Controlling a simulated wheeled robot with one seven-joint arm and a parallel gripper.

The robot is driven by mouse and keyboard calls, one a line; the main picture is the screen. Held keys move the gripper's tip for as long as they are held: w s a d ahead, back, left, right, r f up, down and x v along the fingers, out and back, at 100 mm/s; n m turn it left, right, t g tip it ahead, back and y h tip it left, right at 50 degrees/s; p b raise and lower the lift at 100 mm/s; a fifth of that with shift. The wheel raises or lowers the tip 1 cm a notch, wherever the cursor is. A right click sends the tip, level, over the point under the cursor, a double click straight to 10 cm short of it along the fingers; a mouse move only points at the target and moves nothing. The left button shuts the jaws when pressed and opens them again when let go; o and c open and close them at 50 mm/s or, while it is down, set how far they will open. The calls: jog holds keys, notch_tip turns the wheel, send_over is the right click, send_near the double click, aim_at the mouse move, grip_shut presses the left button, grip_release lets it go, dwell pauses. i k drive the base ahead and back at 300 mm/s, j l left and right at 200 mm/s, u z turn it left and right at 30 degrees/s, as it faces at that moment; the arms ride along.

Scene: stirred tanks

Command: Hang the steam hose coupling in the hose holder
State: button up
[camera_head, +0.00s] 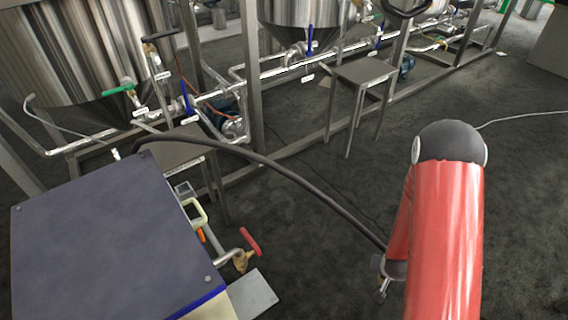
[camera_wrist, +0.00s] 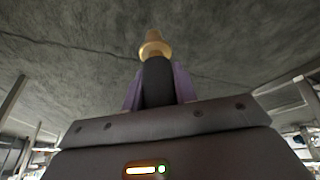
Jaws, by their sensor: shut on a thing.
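The steam hose (camera_head: 290,172) is black. It arcs from the back edge of the dark blue-grey box on the left across to my arm at the right. My gripper (camera_wrist: 158,88) is shut on the black hose end just behind the coupling, with a purple-grey finger on either side. The coupling (camera_wrist: 154,46) is brass-coloured and points away from the gripper in the wrist view. In the head view my gripper is mostly hidden behind my red arm. A pale yellow-green bracket (camera_head: 199,212) sits at the box's right side; I cannot tell whether it is the hose holder.
The box (camera_head: 105,245) fills the lower left. A red-handled valve (camera_head: 250,241) with a brass body sticks out beside it. Steel tanks (camera_head: 70,60), pipes and frame posts stand behind. A small metal table (camera_head: 362,72) stands at the back. The grey floor around my arm is clear.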

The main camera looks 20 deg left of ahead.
aim_at(186, 194)
jog(key=i+l, duration=0.1)
jog(key=i, duration=0.3)
jog(key=i+u, duration=0.1)
jog(key=i, duration=0.3)
jog(key=i+j+u, duration=0.1)
jog(key=i+u, duration=0.15)
jog(key=u, duration=0.15)
jog(key=i+u, duration=0.25)
jog(key=u, duration=0.15)
jog(key=i+u, duration=0.25)
jog(key=u, duration=0.15)
jog(key=i+l+u, duration=0.15)
jog(key=u, duration=0.25)
jog(key=i, duration=0.1)
